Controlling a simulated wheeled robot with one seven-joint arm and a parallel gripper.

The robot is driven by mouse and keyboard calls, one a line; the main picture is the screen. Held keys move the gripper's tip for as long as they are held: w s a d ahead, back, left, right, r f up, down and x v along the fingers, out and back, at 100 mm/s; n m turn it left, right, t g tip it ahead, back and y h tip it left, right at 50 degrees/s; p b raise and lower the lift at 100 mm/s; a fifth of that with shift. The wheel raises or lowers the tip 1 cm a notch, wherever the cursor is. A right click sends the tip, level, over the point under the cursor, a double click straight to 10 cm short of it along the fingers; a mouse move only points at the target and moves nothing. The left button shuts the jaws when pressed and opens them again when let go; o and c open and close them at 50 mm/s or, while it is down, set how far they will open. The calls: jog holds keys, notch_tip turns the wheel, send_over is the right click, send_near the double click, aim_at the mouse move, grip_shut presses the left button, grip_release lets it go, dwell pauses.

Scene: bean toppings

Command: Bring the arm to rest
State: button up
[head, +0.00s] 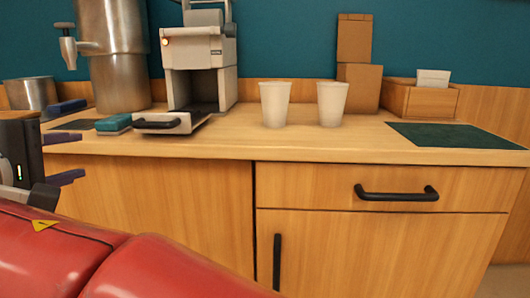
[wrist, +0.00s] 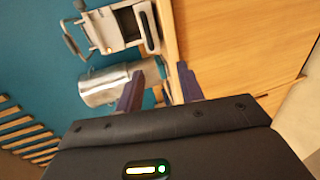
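My gripper (head: 84,139) is at the left edge of the head view, in front of the counter's front edge. Its two dark purple fingers are spread apart, one above the other. In the wrist view the fingers of my gripper (wrist: 160,70) are also apart, with nothing held between them. My red arm fills the lower left of the head view. The wrist view is tilted, with the counter turned on its side.
The wooden counter (head: 300,150) holds a steel urn (head: 118,55), a grey machine (head: 200,55), a teal sponge (head: 113,123), a left white cup (head: 274,104), a right white cup (head: 331,103), a wooden box (head: 425,100) and a dark green mat (head: 455,135). Black handles (head: 396,193) protrude from the front.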

jog(key=w+d+f+m+g+h+p, duration=0.1)
jog(key=w+d+f+g, duration=0.15)
jog(key=d, duration=0.35)
jog(key=w+d+f+m+g, duration=0.1)
jog(key=w+d, duration=0.3)
jog(key=d, duration=0.2)
jog(key=d+f+m+g+p, duration=0.1)
jog(key=d+f+m+g, duration=0.2)
jog(key=d, duration=0.6)
jog(key=d+f+m+g+p, duration=0.1)
jog(key=d+f+m, duration=0.1)
jog(key=d+f, duration=0.5)
jog(key=s+d+f+m+g+y+p, duration=0.1)
jog(key=s+d+f+m, duration=0.4)
jog(key=s+d, duration=0.1)
jog(key=s+d+f+m+g+y+p, duration=0.1)
jog(key=s+d+f+m, duration=0.4)
jog(key=s+d, duration=0.2)
jog(key=shift+s+d+f, duration=0.15)
jog(key=shift+d+f, duration=0.1)
jog(key=shift+d, duration=0.8)
